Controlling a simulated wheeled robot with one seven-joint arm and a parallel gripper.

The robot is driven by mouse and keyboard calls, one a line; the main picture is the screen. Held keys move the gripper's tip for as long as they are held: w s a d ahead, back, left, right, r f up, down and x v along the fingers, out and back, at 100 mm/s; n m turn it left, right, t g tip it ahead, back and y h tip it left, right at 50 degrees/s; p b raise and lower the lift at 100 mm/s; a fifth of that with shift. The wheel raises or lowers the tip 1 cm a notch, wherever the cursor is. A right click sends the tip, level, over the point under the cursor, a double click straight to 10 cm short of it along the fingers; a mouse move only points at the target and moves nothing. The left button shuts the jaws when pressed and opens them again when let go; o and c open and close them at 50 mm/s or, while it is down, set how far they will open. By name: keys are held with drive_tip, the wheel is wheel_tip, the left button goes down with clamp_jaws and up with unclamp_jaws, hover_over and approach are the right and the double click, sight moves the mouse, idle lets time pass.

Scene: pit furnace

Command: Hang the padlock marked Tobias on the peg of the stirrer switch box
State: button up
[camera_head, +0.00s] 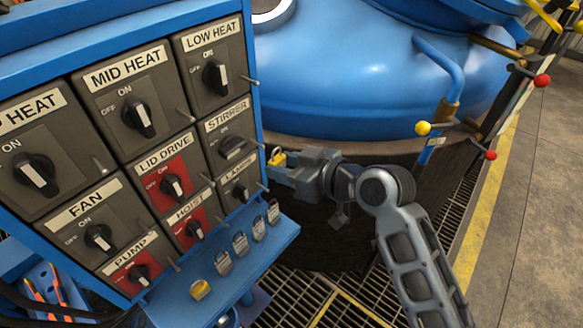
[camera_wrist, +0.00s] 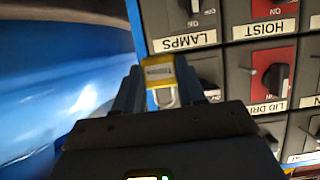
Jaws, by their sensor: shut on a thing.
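My gripper (camera_head: 288,172) is shut on a yellow padlock (camera_head: 277,157), at the right edge of the switch panel. In the wrist view the padlock (camera_wrist: 158,72) sits between the fingers, its silver shackle toward the palm. Its small label is too blurred to read surely. The stirrer switch box (camera_head: 231,140) is in the panel's right column, between LOW HEAT and LAMPS. Its thin peg (camera_head: 258,144) sticks out at its right side, just above and left of the held padlock; the padlock looks apart from it. In the wrist view the gripper partly hides the stirrer box (camera_wrist: 207,68).
Neighbouring boxes carry similar protruding pegs. A blue shelf (camera_head: 270,250) below the panel holds several grey padlocks (camera_head: 240,244) and a yellow one (camera_head: 200,289). A large blue vessel (camera_head: 350,70) stands behind my gripper. Floor grating lies below right.

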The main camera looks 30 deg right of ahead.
drive_tip(key=shift+w+a+f, duration=0.1)
drive_tip(key=shift+w+a, duration=0.15)
drive_tip(key=shift+w, duration=0.45)
drive_tip(key=shift+w+a, duration=0.2)
drive_tip(key=shift+w, duration=0.45)
drive_tip(key=shift+b+x, duration=0.4)
drive_tip(key=shift+x, duration=0.6)
drive_tip(key=o, duration=1.2)
drive_tip(key=shift+c, duration=0.2)
